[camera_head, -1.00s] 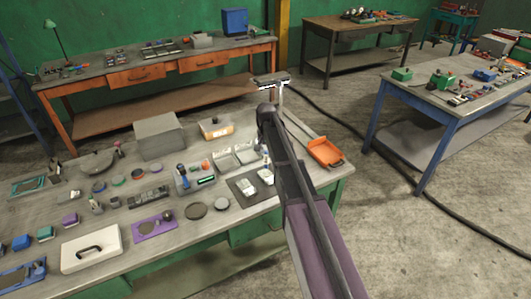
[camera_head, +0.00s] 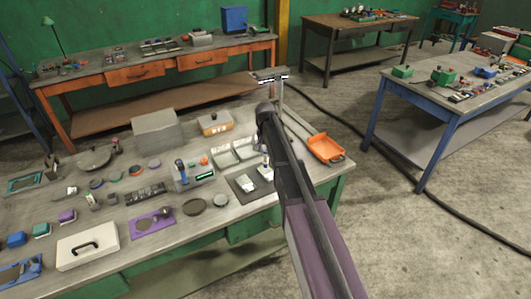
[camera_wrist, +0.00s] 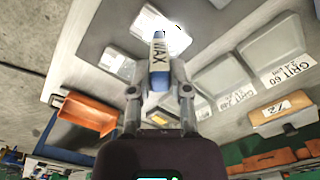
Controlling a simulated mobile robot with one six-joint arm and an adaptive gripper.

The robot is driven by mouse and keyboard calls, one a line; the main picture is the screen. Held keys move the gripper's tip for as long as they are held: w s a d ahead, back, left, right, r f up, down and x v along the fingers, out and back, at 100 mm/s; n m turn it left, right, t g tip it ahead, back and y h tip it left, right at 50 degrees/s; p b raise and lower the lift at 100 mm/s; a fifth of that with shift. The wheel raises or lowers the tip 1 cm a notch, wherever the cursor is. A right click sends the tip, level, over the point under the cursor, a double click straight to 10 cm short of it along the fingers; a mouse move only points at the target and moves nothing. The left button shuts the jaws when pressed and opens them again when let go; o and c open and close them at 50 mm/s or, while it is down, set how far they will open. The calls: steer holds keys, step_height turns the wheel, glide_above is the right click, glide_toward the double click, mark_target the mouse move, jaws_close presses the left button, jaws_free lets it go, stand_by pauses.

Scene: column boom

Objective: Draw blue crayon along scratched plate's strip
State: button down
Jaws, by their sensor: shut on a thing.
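My gripper (camera_wrist: 160,95) is shut on the crayon (camera_wrist: 158,66), a pale stick with the word WAX and a blue band, in the wrist view. The crayon points away from the gripper, its far end over a bright white plate (camera_wrist: 174,38) on a dark mat (camera_wrist: 93,40). I cannot tell whether the tip touches. A second pale plate (camera_wrist: 118,62) lies beside it. The two plates also show in the head view (camera_head: 246,181), beside my arm. Scratches and the strip cannot be made out. My gripper is mostly hidden behind my arm in the head view.
Shallow trays (camera_wrist: 268,55) with grit labels lie close to the plates. An orange dustpan (camera_head: 325,149) lies at the bench's right end. A lidded box (camera_head: 214,123), a grey block (camera_head: 157,130) and several small things crowd the bench to the left.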

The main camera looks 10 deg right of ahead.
mark_target(266, 167)
steer(key=shift+f+b, duration=1.4)
steer(key=shift+f, duration=0.35)
steer(key=shift+f+b, duration=0.95)
steer(key=shift+b, duration=0.05)
steer(key=shift+w+d, duration=0.1)
steer(key=shift+w+d+r, duration=0.1)
steer(key=shift+w+d, duration=0.25)
steer(key=shift+d, duration=0.55)
steer(key=shift+w+d, duration=0.35)
steer(key=shift+d, duration=0.5)
steer(key=shift+a, duration=0.15)
steer(key=shift+s+a, duration=0.4)
steer(key=shift+a, duration=0.5)
steer(key=shift+s+a, duration=0.4)
steer(key=shift+a, duration=0.45)
steer(key=shift+w+d, duration=0.1)
steer(key=shift+d, duration=0.05)
steer(key=shift+w+d, duration=0.35)
steer(key=shift+d, duration=0.55)
steer(key=shift+w+d, duration=0.3)
steer(key=shift+d, duration=0.55)
